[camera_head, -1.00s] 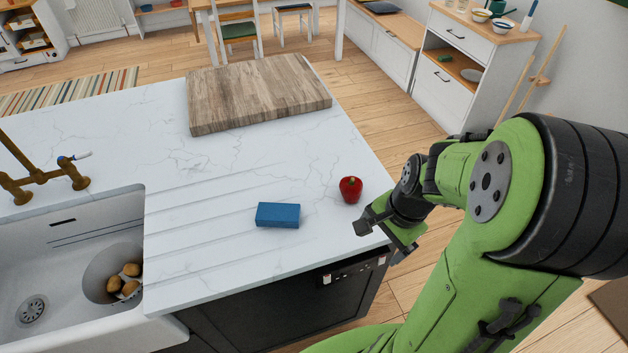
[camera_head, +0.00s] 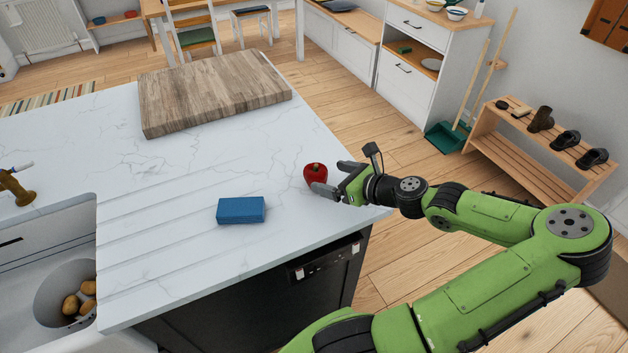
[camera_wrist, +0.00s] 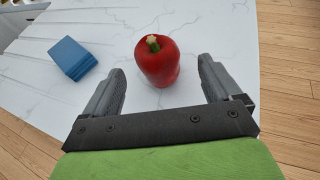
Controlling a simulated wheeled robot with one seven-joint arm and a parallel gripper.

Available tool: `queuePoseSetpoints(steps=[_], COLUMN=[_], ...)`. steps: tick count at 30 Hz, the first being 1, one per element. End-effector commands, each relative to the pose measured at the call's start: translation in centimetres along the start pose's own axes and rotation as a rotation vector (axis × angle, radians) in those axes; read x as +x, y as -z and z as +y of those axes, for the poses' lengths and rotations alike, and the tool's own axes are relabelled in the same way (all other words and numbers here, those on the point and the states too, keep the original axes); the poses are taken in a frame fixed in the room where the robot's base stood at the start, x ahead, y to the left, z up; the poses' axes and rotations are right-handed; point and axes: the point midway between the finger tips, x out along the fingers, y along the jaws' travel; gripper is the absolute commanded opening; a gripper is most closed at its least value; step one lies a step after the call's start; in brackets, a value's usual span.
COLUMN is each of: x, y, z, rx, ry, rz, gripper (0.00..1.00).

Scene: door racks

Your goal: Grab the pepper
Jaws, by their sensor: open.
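A red pepper (camera_head: 315,173) with a green stem stands on the white marble countertop (camera_head: 200,165), near its right edge. My gripper (camera_head: 331,180) is just right of the pepper at counter height, reaching in from the right. In the wrist view the pepper (camera_wrist: 157,60) is centred ahead of my gripper (camera_wrist: 160,85), with its near side about level with the fingertips. The two fingers are spread wide, one on each side, and neither appears to touch it. The gripper is open and empty.
A blue block (camera_head: 241,210) lies left of the pepper; it also shows in the wrist view (camera_wrist: 72,57). A wooden cutting board (camera_head: 215,92) lies at the back. A sink (camera_head: 45,255) holding a bowl of potatoes is at left. The counter around the pepper is clear.

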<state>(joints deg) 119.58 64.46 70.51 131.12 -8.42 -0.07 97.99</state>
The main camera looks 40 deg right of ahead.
Motion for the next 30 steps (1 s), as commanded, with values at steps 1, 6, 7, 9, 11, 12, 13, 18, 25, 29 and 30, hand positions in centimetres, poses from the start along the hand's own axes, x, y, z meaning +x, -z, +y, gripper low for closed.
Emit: queuePoseSetpoints(steps=[1, 6, 7, 9, 11, 12, 13, 18, 25, 29, 30], x=[1.2, 3.2, 3.7, 5.1, 6.2, 6.9, 7.2, 7.8, 7.7, 7.7, 7.7], y=[0.2, 0.1, 0.1, 0.1, 0.1, 0.0, 0.0, -0.1, -0.1, -0.1, -0.1], z=[0.1, 0.1, 0.2, 0.3, 0.4, 0.4, 0.3, 0.2, 0.3, 0.3, 0.3], rx=[-0.001, -0.001, -0.001, -0.002, -0.001, -0.002, -0.002, -0.001, -0.001, -0.001, -0.001], ry=[-0.005, -0.003, -0.004, -0.005, -0.004, -0.004, -0.002, 0.001, 0.001, 0.001, 0.0], rz=[-0.001, 0.0, 0.0, -0.001, 0.0, 0.0, 0.001, 0.003, 0.003, 0.003, 0.003], gripper=[0.91, 0.91, 0.91, 0.91, 0.91, 0.91, 0.91, 0.91, 0.71, 0.51, 0.45])
